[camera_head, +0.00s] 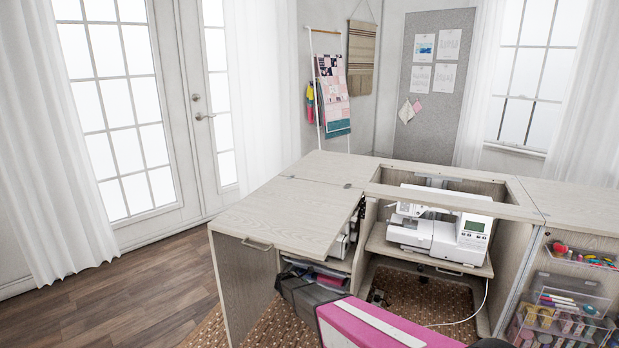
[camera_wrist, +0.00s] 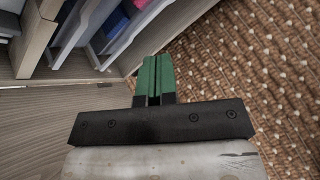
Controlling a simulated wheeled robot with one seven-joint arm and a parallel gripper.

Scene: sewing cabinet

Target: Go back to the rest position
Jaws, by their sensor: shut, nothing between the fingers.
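My gripper (camera_wrist: 154,80) shows in the wrist view, its two green-tipped fingers close together with nothing between them. It points over the patterned rug (camera_wrist: 245,65), beside the lower part of the sewing cabinet (camera_wrist: 38,35). In the head view the gripper is not clearly seen. There the cabinet (camera_head: 285,215) stands with its left leaf spread out and its middle section open. A white sewing machine (camera_head: 440,222) sits on a shelf inside that opening.
A pink and white piece (camera_head: 365,325) stands at the bottom of the head view. Clear bins of sewing supplies (camera_head: 560,320) fill the right side. A white cord (camera_head: 485,300) hangs below the machine. The wooden floor (camera_head: 130,310) at left is clear.

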